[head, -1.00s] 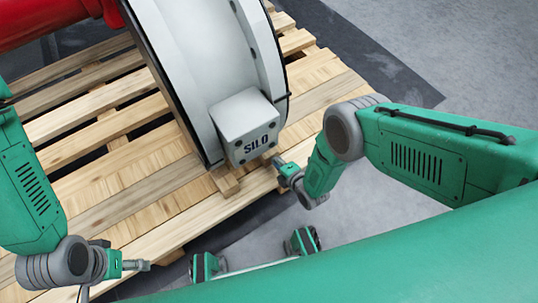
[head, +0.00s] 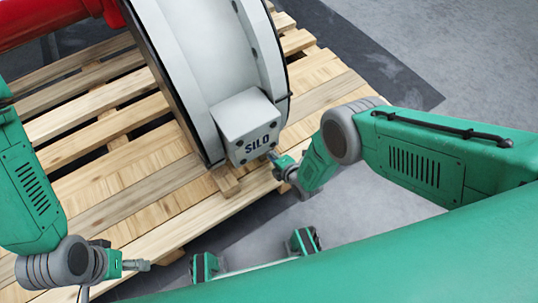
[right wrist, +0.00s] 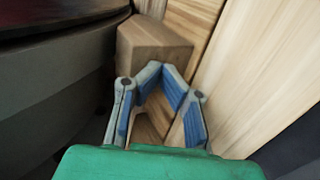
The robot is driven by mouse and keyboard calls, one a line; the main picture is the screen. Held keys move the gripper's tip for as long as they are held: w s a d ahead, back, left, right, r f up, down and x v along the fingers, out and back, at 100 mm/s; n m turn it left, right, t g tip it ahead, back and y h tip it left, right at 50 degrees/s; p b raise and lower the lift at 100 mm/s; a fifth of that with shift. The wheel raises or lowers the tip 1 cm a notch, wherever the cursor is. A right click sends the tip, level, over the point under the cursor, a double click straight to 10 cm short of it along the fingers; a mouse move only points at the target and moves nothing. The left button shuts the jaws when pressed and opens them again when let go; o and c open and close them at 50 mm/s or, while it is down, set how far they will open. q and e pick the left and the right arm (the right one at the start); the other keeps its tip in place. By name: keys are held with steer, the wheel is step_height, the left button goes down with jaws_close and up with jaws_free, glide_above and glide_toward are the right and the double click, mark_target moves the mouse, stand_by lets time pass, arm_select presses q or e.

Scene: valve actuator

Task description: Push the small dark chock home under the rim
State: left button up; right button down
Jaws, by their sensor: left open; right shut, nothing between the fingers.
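The chock (head: 226,182) is a small brown wooden block on the pallet, at the lower edge of the big grey round housing (head: 200,75). In the right wrist view the chock (right wrist: 153,47) lies just ahead of my fingertips, beside the curved dark rim (right wrist: 55,20). I cannot tell whether it touches the rim or how far under it sits. My right gripper (head: 273,158) is shut and empty, beside the SILO box; in the right wrist view its fingertips (right wrist: 161,70) overlap the chock's near face, contact unclear. My left gripper (head: 122,274) is open and empty over the pallet's near left.
The grey box marked SILO (head: 246,125) juts out above the chock, close to my right gripper. A red pipe (head: 45,20) is at the upper left. The slatted pallet (head: 120,205) has gaps between boards. Grey floor (head: 430,45) is clear at the right.

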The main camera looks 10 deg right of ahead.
steer(key=shift+w+a, duration=0.25)
steer(key=shift+w, duration=0.4)
steer(key=shift+w+a, duration=0.2)
steer(key=shift+w, duration=0.4)
steer(key=shift+r, duration=0.1)
steer(key=shift+s+d+p, duration=0.25)
steer(key=shift+s+p, duration=0.1)
steer(key=shift+s, duration=0.25)
steer(key=shift+s+d+p, duration=0.2)
steer(key=shift+s+p, duration=0.15)
steer(key=shift+s, duration=0.25)
steer(key=shift+s+d+p, duration=0.4)
steer(key=shift+s, duration=0.8)
steer(key=shift+s+d+p, duration=0.45)
steer(key=shift+s, duration=0.75)
steer(key=shift+s+d+p, duration=0.4)
steer(key=shift+s, duration=0.8)
